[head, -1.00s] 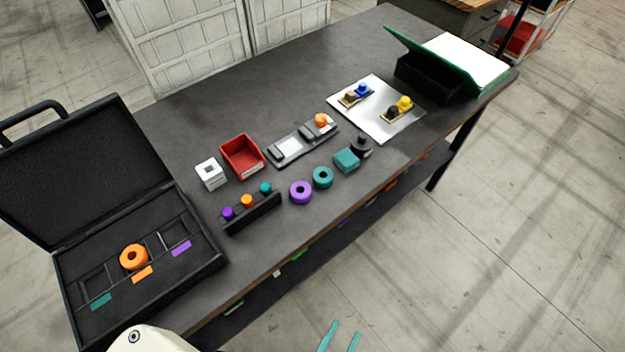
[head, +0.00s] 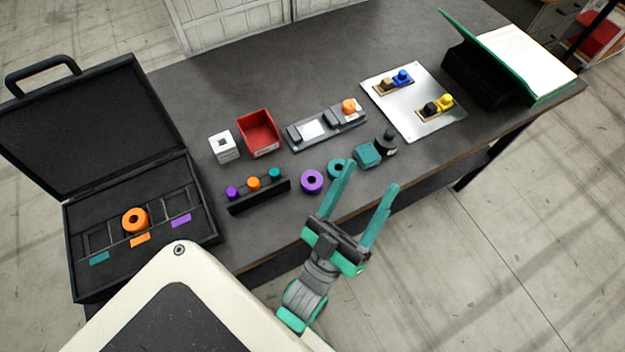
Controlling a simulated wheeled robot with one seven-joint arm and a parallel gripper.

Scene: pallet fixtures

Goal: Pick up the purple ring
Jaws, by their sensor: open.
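The purple ring (head: 312,182) lies flat on the dark table, right of the black peg rack and left of a teal ring (head: 337,168). My gripper (head: 372,174) is open and empty, with two long teal fingers pointing up the picture. In the picture its left fingertip overlaps the teal ring, and the purple ring is to the left of that finger. The purple ring is fully visible; the teal ring is partly hidden by the finger.
A black rack (head: 258,195) with small purple, orange and teal pegs stands left of the ring. A teal block (head: 367,155) and a black round piece (head: 386,143) are to the right. The open case (head: 70,275) holds an orange ring (head: 135,220). A red bin (head: 258,133) stands behind.

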